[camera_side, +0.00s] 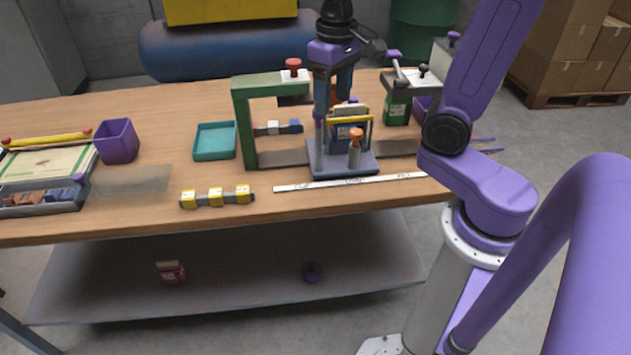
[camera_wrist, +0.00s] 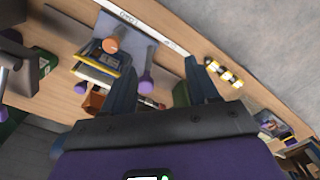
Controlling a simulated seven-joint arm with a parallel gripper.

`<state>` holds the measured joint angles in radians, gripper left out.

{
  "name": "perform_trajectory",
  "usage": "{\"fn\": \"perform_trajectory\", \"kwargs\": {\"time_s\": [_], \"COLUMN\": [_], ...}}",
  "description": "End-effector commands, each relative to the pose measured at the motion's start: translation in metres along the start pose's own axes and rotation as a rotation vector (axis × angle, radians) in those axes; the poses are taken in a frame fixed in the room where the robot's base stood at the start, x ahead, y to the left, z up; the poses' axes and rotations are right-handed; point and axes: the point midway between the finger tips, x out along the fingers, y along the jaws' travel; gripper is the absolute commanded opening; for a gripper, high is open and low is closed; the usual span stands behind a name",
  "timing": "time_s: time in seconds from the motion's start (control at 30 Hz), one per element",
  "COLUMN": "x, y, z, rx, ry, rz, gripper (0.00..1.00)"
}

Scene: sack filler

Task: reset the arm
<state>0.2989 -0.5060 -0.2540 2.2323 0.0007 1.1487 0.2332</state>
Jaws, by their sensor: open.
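My gripper (camera_side: 335,100) hangs pointing down over the middle of the bench, at the blue-grey filling stand (camera_side: 345,160). The stand holds a small sack (camera_side: 343,136) under a yellow bar (camera_side: 351,119), with an orange-topped grey post (camera_side: 355,148) in front. In the wrist view the sack and yellow bar (camera_wrist: 95,72) lie left of the fingers. I cannot tell from the side view how close the fingers are to the sack.
A green frame with a red knob (camera_side: 242,125) stands left of my gripper. A green-bodied machine (camera_side: 397,108) stands right. A teal tray (camera_side: 214,141), purple bin (camera_side: 117,142) and yellow-block strip (camera_side: 217,197) lie left. A white ruler strip (camera_side: 350,182) runs along the front.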

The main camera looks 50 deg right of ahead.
Motion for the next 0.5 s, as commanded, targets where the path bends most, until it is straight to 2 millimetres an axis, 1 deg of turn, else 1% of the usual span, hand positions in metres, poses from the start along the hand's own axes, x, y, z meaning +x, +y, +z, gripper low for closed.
{"fn": "perform_trajectory", "kwargs": {"time_s": [0.27, 0.5], "x": [0.014, 0.026], "y": [-0.022, -0.035], "z": [0.030, 0.064], "rx": [-0.277, -0.510], "ry": [0.003, 0.004], "rz": [-0.004, -0.008], "gripper": [0.59, 0.59]}}
